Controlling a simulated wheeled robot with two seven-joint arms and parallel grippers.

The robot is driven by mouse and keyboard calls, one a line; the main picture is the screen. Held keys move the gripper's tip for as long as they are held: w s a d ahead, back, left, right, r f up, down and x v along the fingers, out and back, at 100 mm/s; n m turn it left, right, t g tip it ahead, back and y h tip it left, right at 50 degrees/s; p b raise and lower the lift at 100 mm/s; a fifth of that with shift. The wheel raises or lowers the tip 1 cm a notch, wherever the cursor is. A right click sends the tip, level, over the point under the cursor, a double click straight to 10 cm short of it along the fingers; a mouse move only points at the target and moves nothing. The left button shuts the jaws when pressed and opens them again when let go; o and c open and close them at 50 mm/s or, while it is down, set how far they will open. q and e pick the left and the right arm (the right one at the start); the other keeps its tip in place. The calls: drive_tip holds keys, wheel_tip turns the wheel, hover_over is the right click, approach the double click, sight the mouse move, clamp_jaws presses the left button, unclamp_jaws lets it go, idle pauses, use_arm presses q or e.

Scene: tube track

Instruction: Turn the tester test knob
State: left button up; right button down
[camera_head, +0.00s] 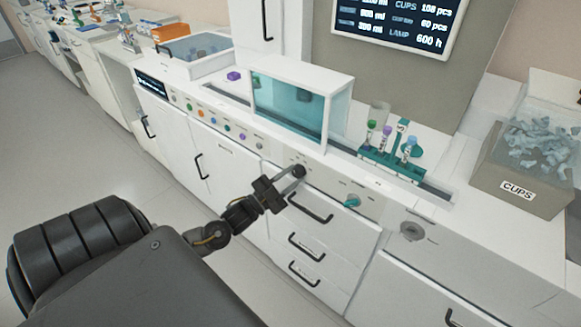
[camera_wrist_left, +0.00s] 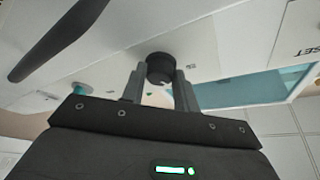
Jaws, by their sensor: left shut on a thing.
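The dark round test knob (camera_head: 298,171) sits on the front panel of the white tester bench, below the glass-fronted box. In the left wrist view the black knob (camera_wrist_left: 160,67) shows between the two fingers. My left gripper (camera_head: 291,183) reaches up to it from the left and is shut on it. The left gripper (camera_wrist_left: 160,88) has one finger on each side of the knob in the wrist view. The small lettering by the knob is too small to read. My right gripper is not in view.
A teal knob (camera_head: 352,202) is on the panel to the right, and a grey round fitting (camera_head: 411,231) is farther right. A black drawer handle (camera_head: 311,209) lies just below the gripper. A green tube rack (camera_head: 392,164) and a CUPS bin (camera_head: 523,187) stand on top.

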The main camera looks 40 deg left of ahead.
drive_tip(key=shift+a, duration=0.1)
use_arm(q)
drive_tip(key=o, duration=1)
drive_tip(key=b+v, duration=0.1)
drive_tip(key=v, duration=0.9)
drive_tip(key=shift+s+b, duration=0.3)
drive_tip(key=shift+s, duration=0.05)
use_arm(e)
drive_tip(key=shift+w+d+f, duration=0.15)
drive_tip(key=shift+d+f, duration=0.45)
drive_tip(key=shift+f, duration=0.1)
